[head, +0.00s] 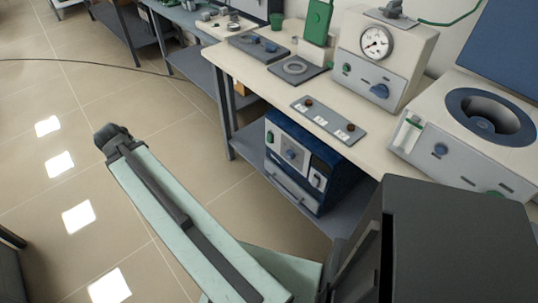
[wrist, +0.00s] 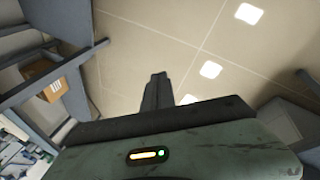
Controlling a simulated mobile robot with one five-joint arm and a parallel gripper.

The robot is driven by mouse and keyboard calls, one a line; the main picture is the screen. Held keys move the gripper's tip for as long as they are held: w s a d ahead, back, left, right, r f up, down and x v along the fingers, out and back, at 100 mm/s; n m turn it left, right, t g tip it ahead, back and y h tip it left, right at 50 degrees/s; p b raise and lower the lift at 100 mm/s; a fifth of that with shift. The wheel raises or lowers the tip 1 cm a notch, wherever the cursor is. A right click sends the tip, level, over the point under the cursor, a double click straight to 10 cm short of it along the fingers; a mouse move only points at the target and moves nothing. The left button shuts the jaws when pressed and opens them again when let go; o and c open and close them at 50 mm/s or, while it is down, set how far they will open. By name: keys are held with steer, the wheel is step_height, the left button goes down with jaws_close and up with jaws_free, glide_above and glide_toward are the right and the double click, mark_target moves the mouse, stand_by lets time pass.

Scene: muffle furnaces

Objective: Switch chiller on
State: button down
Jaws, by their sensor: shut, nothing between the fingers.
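A dark blue unit (head: 298,165) stands on the lower shelf under the bench in the head view. Its light front panel has a round blue knob, a small green button at the left, a white rocker-like switch at the right and a silver handle below. No label tells me for certain that it is the chiller. My arm reaches up and left over the floor, and my gripper (head: 108,138) is well to the left of this unit, touching nothing. In the wrist view my gripper (wrist: 158,88) is shut and empty, with floor tiles beyond it.
The bench (head: 243,62) carries a device with a round gauge (head: 376,41), a control strip (head: 328,120) and a device with a round blue-rimmed opening (head: 490,115). A cardboard box (wrist: 45,80) shows in the wrist view. The tiled floor (head: 80,120) on the left is open.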

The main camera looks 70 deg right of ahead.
mark_target(269, 138)
steer(key=s+d+f+h+b, duration=0.1)
steer(key=s+d+f+b, duration=0.4)
steer(key=s+d, duration=0.3)
steer(key=s+d+f+g+h+b, duration=0.1)
steer(key=s+d+f+h+b, duration=0.1)
steer(key=s+d+f+b, duration=0.3)
steer(key=s+d+f+g+h+b, duration=0.1)
steer(key=s+d+f+b, duration=0.4)
steer(key=s+d, duration=0.7)
steer(key=d+b, duration=0.2)
steer(key=d, duration=0.3)
steer(key=shift+s+f+h+b, duration=0.25)
steer(key=shift+s+h+b, duration=0.1)
steer(key=shift+h, duration=0.05)
steer(key=shift+d, duration=0.15)
steer(key=s+d+f+b, duration=0.1)
steer(key=s+d, duration=0.3)
steer(key=d, duration=0.3)
steer(key=shift+s+f, duration=0.15)
steer(key=shift+s, duration=0.2)
steer(key=shift+d, duration=0.15)
steer(key=shift+s+d, duration=0.15)
steer(key=shift+d, duration=0.1)
steer(key=shift+s+d, duration=0.2)
steer(key=shift+d, duration=0.1)
